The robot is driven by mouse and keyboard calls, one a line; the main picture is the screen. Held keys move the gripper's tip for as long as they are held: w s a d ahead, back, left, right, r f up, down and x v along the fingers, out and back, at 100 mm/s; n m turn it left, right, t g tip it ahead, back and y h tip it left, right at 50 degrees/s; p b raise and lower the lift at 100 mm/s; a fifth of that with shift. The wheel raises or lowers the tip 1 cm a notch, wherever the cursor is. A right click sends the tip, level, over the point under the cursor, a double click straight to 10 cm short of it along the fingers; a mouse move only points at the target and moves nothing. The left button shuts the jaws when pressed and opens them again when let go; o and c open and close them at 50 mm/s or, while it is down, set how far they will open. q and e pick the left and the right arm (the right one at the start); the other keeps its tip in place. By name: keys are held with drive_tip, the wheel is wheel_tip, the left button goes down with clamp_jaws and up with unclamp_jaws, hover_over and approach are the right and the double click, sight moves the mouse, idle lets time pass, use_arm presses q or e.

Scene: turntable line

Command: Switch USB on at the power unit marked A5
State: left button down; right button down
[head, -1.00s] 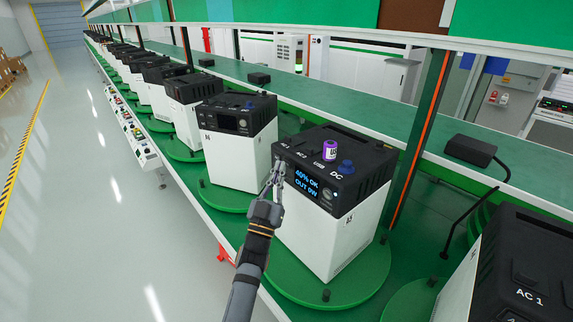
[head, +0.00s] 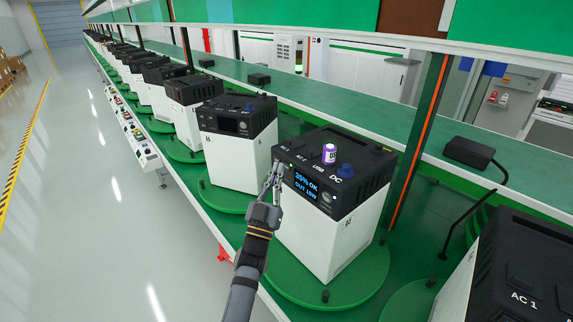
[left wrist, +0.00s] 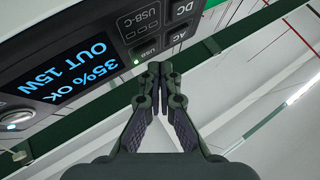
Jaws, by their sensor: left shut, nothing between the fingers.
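The power unit (head: 312,235), white below with a black top, stands on a round green turntable plate. Its small front label is too small to read surely. In the left wrist view its screen (left wrist: 62,72) reads "35% OK, OUT 15W". Beside the screen are the USB button (left wrist: 145,52), with a green light (left wrist: 137,62) next to it, and the AC button (left wrist: 178,38). My left gripper (head: 278,166) is shut and empty. Its tips (left wrist: 160,72) are close to the USB button; I cannot tell if they touch. My right gripper is not in view.
Another unit (head: 236,150) stands behind, and one (head: 515,270) is at the right. A black box (head: 468,151) lies on the green shelf. The aisle at left is clear.

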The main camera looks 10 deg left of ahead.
use_arm(q)
drive_tip(key=shift+s+a, duration=0.1)
drive_tip(key=shift+s, duration=0.05)
drive_tip(key=shift+s+a+p, duration=0.2)
drive_tip(key=shift+s+a, duration=0.6)
drive_tip(key=shift+s, duration=0.2)
drive_tip(key=shift+s+a+p, duration=0.15)
drive_tip(key=shift+s+a, duration=0.6)
drive_tip(key=shift+s, duration=0.2)
drive_tip(key=shift+f, duration=0.1)
